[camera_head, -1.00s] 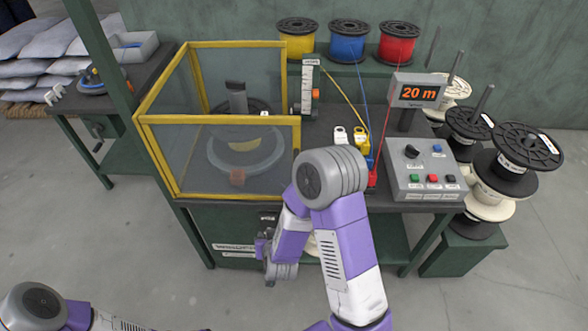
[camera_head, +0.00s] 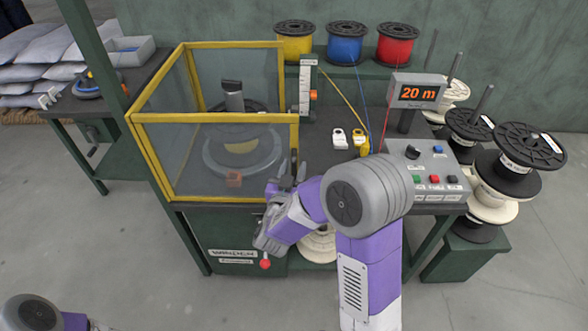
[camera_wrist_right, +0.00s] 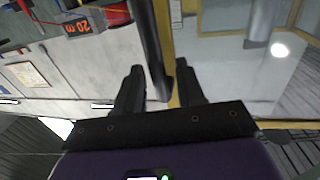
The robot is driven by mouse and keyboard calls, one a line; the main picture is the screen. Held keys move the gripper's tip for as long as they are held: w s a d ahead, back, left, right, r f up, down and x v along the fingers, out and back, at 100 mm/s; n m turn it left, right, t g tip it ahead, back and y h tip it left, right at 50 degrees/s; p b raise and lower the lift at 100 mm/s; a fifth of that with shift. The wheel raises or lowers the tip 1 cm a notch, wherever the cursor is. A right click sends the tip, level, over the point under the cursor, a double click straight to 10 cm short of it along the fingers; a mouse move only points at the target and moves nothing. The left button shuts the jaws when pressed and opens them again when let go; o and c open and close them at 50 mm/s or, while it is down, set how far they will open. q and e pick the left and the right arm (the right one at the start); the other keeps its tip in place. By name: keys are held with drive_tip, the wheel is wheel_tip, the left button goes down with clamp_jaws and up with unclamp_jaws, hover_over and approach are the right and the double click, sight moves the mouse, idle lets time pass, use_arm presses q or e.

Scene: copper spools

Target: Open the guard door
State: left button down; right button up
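The guard door is the clear front panel in a yellow frame (camera_head: 215,119), standing upright in line with the guard's corner and looking closed. Behind it a winding turntable (camera_head: 240,150) shows through the panel. My right gripper (camera_head: 287,174) is at the door's right edge, partly hidden by its own wrist. In the right wrist view, a dark bar handle (camera_wrist_right: 154,50) runs between the two spread fingers of my right gripper (camera_wrist_right: 160,85), nearer the right finger. The gripper is open there, and I cannot tell whether it touches the bar. My left gripper is out of view.
A control box (camera_head: 428,175) and a "20 m" display (camera_head: 417,93) stand right of the guard. Yellow, blue (camera_head: 345,43) and red spools sit on the back shelf. Stacked spools (camera_head: 510,160) stand at the right. A red knob (camera_head: 265,264) is below the door.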

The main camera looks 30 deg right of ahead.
drive_tip(key=shift+w+d, duration=0.25)
drive_tip(key=shift+d, duration=0.05)
clamp_jaws()
drive_tip(key=shift+a, duration=0.1)
